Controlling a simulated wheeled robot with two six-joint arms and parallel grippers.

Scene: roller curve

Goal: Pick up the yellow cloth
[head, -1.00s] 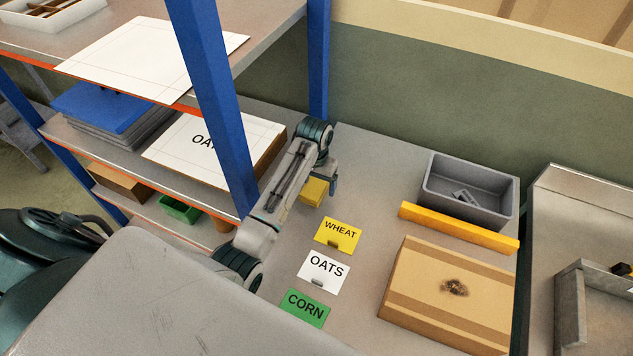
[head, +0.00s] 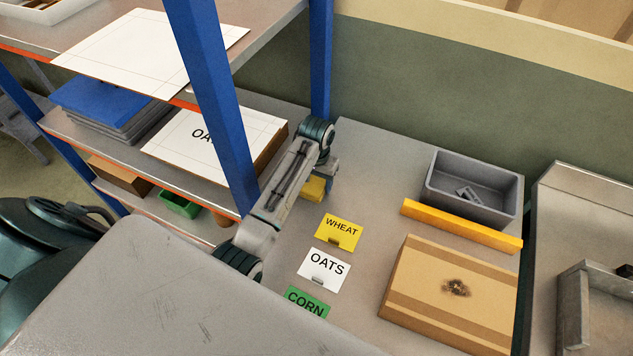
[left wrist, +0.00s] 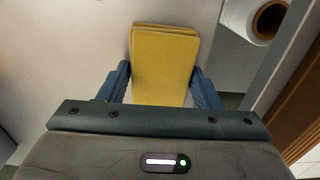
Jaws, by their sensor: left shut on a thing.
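The yellow cloth (left wrist: 163,62) is a folded, flat rectangle that fills the space between the fingers of my left gripper (left wrist: 163,88) in the left wrist view. My left gripper is shut on it, with a finger on each side. In the head view, a small part of the yellow cloth (head: 314,188) shows below the wrist of my left arm, and the arm hides the rest. The left gripper (head: 326,185) is beside the shelf's blue post there. I cannot tell whether the cloth touches the table. My right gripper is not in view.
The table holds WHEAT (head: 338,232), OATS (head: 324,271) and CORN (head: 305,303) cards, a cardboard box (head: 447,296), a yellow bar (head: 461,225) and a grey bin (head: 470,207). Blue shelf posts (head: 212,100) stand close to my left arm. A white roll (left wrist: 246,18) is near the gripper.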

